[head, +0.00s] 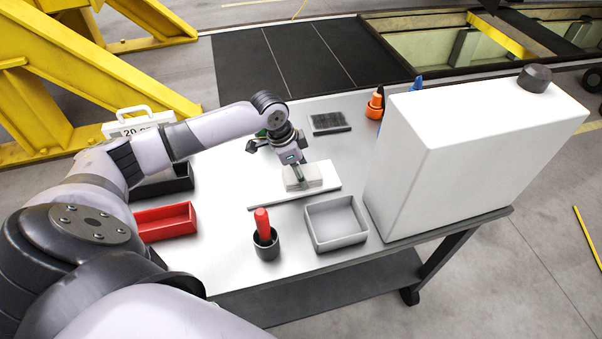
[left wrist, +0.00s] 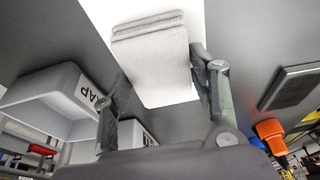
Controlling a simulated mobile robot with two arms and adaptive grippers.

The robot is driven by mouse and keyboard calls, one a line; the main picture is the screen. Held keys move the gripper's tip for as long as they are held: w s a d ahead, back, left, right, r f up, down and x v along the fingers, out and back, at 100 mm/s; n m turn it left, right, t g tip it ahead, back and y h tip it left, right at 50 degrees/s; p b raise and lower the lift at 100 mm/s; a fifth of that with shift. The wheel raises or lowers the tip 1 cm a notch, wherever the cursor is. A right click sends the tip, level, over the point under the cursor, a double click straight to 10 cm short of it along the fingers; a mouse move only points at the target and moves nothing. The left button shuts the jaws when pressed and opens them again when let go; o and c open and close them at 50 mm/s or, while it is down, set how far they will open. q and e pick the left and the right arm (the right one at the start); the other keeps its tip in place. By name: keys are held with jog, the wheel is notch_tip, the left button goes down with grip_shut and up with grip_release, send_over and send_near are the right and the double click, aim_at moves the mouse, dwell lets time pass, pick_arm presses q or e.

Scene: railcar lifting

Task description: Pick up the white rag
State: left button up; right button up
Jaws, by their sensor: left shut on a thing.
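The white rag (head: 314,174) is a folded, off-white stack of cloth on a white sheet (head: 270,199) in the middle of the table. In the left wrist view the rag (left wrist: 152,55) shows its woven face and folded layers. My left gripper (head: 302,181) reaches down onto the rag from above. In the left wrist view its fingers (left wrist: 160,75) are on either side of the rag, shut on it. I cannot tell whether the rag is clear of the sheet. My right gripper is not in view.
A grey tray (head: 336,223), a dark cup (head: 266,247) with a red-handled tool (head: 262,221) and a red bin (head: 166,222) stand nearer. A dark brush-like block (head: 330,123) and an orange bottle (head: 375,105) are behind. A large white box (head: 470,150) blocks the right side.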

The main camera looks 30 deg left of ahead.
pick_arm(q)
jog(key=shift+w+r, duration=0.1)
jog(key=shift+r, duration=0.35)
notch_tip(320, 180, up, 19)
jog(key=b, duration=0.2)
jog(key=shift+r, duration=0.1)
